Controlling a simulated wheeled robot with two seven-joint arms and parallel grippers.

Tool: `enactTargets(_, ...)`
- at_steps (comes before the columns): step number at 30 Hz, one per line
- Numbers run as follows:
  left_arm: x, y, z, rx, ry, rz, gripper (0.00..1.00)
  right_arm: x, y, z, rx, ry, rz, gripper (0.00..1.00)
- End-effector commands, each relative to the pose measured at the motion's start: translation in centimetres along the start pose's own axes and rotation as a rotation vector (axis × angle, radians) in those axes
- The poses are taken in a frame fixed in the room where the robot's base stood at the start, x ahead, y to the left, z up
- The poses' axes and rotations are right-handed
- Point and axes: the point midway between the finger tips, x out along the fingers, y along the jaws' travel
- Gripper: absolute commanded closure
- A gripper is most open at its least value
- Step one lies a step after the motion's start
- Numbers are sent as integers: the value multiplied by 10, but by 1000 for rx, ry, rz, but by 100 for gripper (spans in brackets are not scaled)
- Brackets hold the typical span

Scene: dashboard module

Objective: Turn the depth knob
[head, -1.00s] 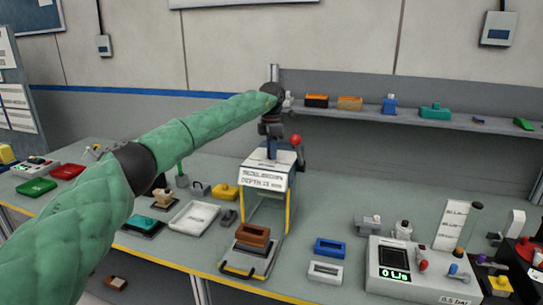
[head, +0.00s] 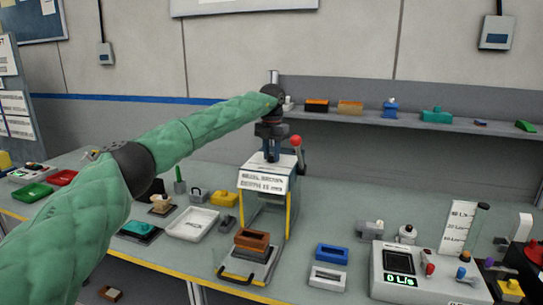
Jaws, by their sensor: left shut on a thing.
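The press (head: 263,178) stands on the bench, with a white sign on its front that reads something like "DEPTH" and a number too small to read surely. A red ball-ended lever (head: 296,141) is at its right side. My left gripper (head: 270,152) points down onto the top of the press. It is shut on the depth knob, which its fingers mostly hide. My right gripper is out of view.
A brown block (head: 252,240) sits on a handled tray below the press. Blue (head: 331,253) and white (head: 328,277) blocks lie to the right, near a grey display device (head: 398,288). A white tray (head: 192,223) lies to the left. A shelf runs behind.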

Motion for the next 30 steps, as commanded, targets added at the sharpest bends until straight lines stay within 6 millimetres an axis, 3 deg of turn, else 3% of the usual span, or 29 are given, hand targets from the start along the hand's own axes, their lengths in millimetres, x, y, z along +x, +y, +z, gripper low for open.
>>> enactTargets(15, -3, 1, 0, -23, -5, 1, 95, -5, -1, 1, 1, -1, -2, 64)
enactTargets(16, -3, 1, 0, -23, -5, 1, 70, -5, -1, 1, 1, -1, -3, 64)
enactTargets(19, -3, 1, 0, -22, -4, 1, 50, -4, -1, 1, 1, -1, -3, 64)
enactTargets(30, -5, 0, 0, -21, -2, 1, 50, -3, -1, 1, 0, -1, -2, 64)
